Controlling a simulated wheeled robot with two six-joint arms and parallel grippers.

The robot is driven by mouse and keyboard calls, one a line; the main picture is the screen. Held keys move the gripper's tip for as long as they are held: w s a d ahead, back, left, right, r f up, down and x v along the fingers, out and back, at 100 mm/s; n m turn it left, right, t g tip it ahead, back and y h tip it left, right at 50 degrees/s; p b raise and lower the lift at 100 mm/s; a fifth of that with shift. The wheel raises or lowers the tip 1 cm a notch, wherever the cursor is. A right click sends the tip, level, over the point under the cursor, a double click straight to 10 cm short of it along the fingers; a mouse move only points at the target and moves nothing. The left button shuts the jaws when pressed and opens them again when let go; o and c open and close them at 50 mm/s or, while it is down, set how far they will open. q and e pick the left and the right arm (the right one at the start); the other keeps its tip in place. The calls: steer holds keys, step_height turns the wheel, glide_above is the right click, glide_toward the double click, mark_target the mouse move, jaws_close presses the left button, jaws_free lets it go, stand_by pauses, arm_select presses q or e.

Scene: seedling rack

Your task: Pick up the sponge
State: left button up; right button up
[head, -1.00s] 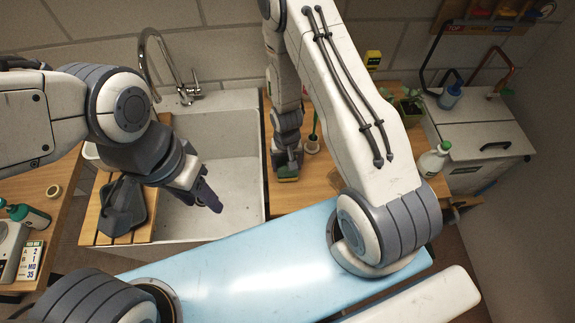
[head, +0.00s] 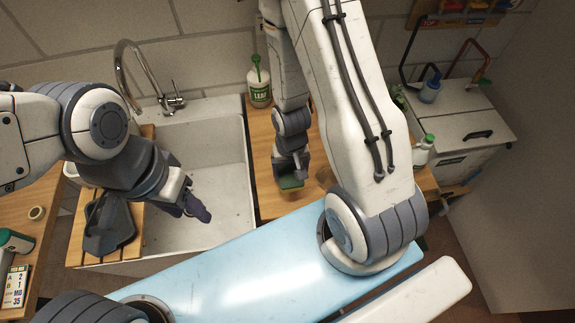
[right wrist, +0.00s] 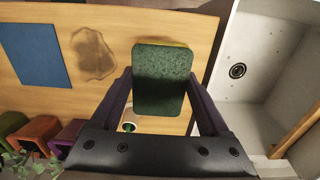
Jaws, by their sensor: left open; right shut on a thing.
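The sponge (head: 291,184), green on its scouring face with a yellow edge, is between the fingers of my right gripper (head: 290,172). In the right wrist view the sponge (right wrist: 162,80) fills the space between the two dark fingers (right wrist: 160,108), which are shut on it. My left gripper (head: 197,208) is open and empty over the white sink (head: 225,175).
A LEAF bottle (head: 260,88) stands behind my right arm. A blue mat (right wrist: 28,54), a stain (right wrist: 93,55) and several coloured pots (right wrist: 38,132) show on the counter (right wrist: 190,25). A dark tray-like object (head: 110,225) lies on the board left of the sink.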

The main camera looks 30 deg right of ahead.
mark_target(299, 184)
steer(key=shift+s+d+r+p, duration=0.15)
steer(key=shift+s+r+p, duration=0.5)
steer(key=shift+p, duration=0.95)
steer(key=shift+s+d+r+p, duration=0.15)
steer(key=shift+s+r+p, duration=0.4)
steer(key=shift+p, duration=1.05)
steer(key=shift+s+d+p, duration=0.1)
steer(key=shift+s+p, duration=0.65)
steer(key=shift+p, duration=0.05)
steer(key=shift+f, duration=0.1)
